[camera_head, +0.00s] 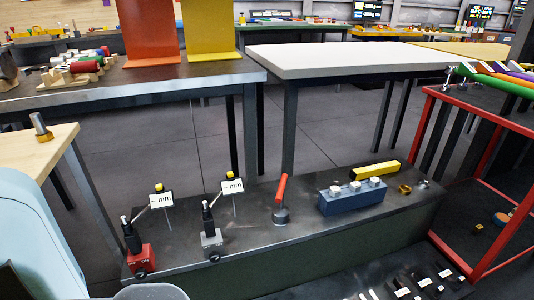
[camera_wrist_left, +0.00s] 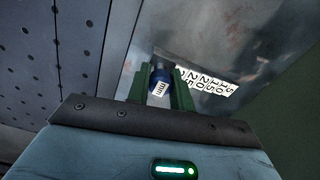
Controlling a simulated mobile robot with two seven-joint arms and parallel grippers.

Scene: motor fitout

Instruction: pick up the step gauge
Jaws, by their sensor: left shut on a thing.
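In the left wrist view, my left gripper (camera_wrist_left: 160,92) is shut with its green fingers on either side of a small dark-blue piece with a white marked label. I take this piece to be part of the step gauge (camera_wrist_left: 159,76). A slanted row of white labels with black numbers shows just beyond the right finger; whether it belongs to the same piece I cannot tell. The fingers hide part of the piece. In the head view neither gripper shows, and I cannot pick out the step gauge there.
A dark bench (camera_head: 255,238) holds a red-based gauge stand (camera_head: 141,258), a grey-based one (camera_head: 211,243), a red-handled tool (camera_head: 281,200), a blue block (camera_head: 350,199) and a yellow bar (camera_head: 375,170). A red-framed rack (camera_head: 484,258) stands right. Small labelled black pieces (camera_head: 423,281) lie below.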

